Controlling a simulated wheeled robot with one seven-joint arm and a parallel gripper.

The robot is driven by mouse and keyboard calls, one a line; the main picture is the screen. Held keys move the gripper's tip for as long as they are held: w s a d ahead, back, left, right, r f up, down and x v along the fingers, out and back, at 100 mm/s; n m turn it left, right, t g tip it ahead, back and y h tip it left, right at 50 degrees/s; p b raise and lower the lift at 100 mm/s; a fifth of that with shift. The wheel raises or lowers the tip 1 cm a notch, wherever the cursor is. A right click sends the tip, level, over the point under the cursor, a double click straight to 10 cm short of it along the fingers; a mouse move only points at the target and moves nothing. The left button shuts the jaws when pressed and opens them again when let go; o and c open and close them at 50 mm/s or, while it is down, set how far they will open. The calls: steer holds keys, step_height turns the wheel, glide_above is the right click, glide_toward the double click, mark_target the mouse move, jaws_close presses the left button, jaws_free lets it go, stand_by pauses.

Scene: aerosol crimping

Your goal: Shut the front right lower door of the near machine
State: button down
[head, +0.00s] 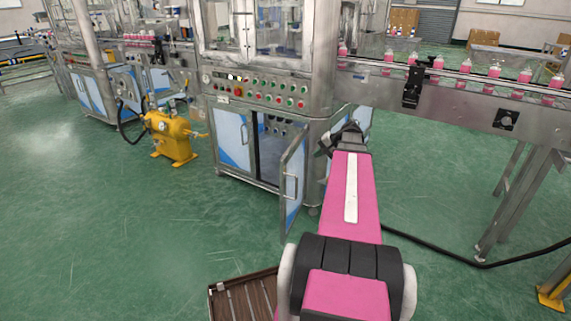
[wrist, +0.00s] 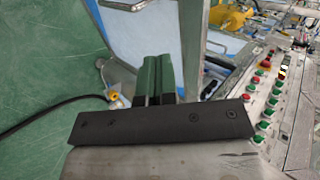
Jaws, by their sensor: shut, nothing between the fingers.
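The near machine (head: 262,85) stands in the middle of the head view. Its front right lower door (head: 292,182) has a metal frame, a blue-and-white panel and a handle. It stands swung open towards me, leaving a dark opening (head: 268,155) behind it. My gripper (head: 325,145) is to the right of the open door, by the machine's right corner, partly hidden by my pink arm. In the wrist view my gripper's dark green fingers (wrist: 157,68) are together and empty. A pale blue panel with a grey frame shows beyond them; I cannot tell whether they touch it.
The front left lower door (head: 231,138) is shut. A yellow pump unit (head: 172,138) stands left of the machine. A conveyor (head: 460,95) with pink bottles runs off to the right. A black cable (head: 480,264) and a brown slatted pallet (head: 240,295) lie on the green floor.

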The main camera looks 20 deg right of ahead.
mark_target(287, 164)
steer(key=x, duration=0.8)
steer(key=a+r+x, duration=0.1)
steer(key=x, duration=0.2)
steer(key=shift+w+a+f, duration=0.15)
steer(key=shift+w, duration=0.45)
steer(key=shift+w+a, duration=0.5)
steer(key=shift+a, duration=0.05)
steer(key=shift+a, duration=0.1)
